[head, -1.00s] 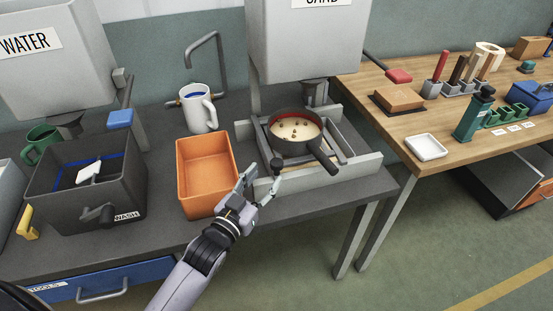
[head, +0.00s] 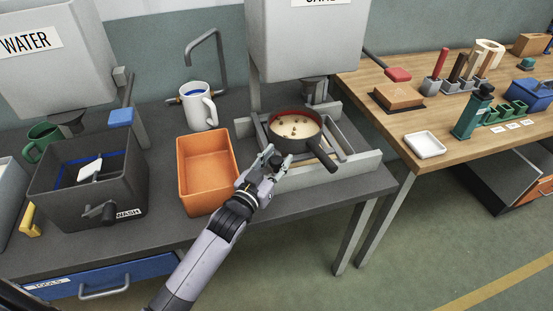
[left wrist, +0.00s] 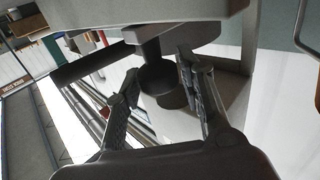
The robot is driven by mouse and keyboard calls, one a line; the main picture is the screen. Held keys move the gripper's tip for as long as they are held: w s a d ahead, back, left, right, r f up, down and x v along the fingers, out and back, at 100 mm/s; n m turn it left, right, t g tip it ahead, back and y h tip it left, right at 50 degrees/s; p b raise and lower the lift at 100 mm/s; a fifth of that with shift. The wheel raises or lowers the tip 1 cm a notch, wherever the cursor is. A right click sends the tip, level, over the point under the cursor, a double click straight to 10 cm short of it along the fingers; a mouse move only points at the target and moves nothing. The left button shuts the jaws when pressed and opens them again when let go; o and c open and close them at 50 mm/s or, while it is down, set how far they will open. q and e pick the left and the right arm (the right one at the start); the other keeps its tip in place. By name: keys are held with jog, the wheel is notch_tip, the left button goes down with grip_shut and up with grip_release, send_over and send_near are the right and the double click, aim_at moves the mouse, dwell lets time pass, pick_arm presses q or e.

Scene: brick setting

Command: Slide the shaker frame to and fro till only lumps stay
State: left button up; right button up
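The shaker frame (head: 346,154) is a light grey frame on the dark bench under the sand hopper. A dark round pan with a red inner rim (head: 272,119) sits in it, holding pale sand (head: 298,128) with several brown lumps on top. A dark round knob (head: 275,159) is at the frame's front; it also shows in the left wrist view (left wrist: 158,78). My left gripper (head: 265,167) is at this knob. In the left wrist view its fingers (left wrist: 156,82) stand apart on either side of the knob, with a gap at the left finger. My right gripper is out of view.
An orange bin (head: 179,180) stands just left of the gripper, and a white mug (head: 199,107) behind it. A dark wash tub (head: 70,196) is further left. The sand hopper (head: 305,45) hangs low above the pan. A wooden table (head: 392,136) stands at right.

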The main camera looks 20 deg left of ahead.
pick_arm(q)
grip_shut()
jog(key=shift+d, duration=0.1)
dwell(0.4)
jog(key=w+d, duration=0.2)
jog(key=d, duration=0.1)
jog(key=w+d, duration=0.1)
jog(key=d, duration=0.1)
jog(key=shift+w+d, duration=0.15)
jog(key=shift+w, duration=0.2)
jog(key=shift+o, duration=1.8)
grip_release()
jog(key=s+a, duration=0.2)
jog(key=s, duration=1)
jog(key=shift+a, duration=0.25)
